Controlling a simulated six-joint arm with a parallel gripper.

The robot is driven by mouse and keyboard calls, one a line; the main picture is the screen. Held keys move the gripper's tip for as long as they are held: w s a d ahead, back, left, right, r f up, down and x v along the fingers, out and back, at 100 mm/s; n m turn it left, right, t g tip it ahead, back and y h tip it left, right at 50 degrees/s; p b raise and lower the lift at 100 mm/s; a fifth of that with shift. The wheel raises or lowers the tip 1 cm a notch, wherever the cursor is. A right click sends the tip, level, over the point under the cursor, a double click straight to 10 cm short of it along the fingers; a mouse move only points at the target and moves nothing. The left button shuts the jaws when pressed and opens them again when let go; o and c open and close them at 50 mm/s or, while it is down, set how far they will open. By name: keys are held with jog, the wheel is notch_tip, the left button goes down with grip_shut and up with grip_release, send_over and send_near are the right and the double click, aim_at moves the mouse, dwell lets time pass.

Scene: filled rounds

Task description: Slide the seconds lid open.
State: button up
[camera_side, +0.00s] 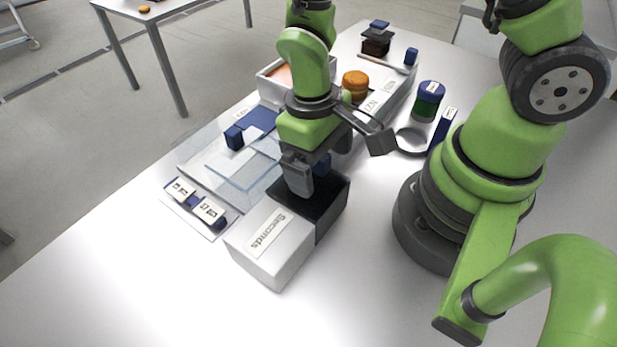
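The seconds box (285,262) stands near the table's front, white with a "Seconds" label on its top. A black section (333,207) adjoins its far end; I cannot tell whether this is the lid or an open part of the box. My gripper (299,190) points down over the black section, its fingertips at or just above the dark top. The fingers overlap in this view, so their opening and anything between them are hidden.
Left of the box lie clear plates (245,172) and a tray with white labelled cards (210,212). A blue block (234,137) stands behind them. A blue-and-green cylinder (428,102) and a grey ring (411,141) are to the right. The table's front left is bare.

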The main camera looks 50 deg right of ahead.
aim_at(279, 223)
jog(key=shift+w+d+f, duration=0.1)
jog(key=shift+f, duration=0.15)
jog(key=shift+a, duration=1.05)
jog(key=c, duration=0.6)
jog(key=shift+o, duration=0.2)
jog(key=shift+a, duration=4.05)
jog(key=o, duration=0.5)
jog(key=shift+c, duration=0.2)
jog(key=shift+r, duration=0.1)
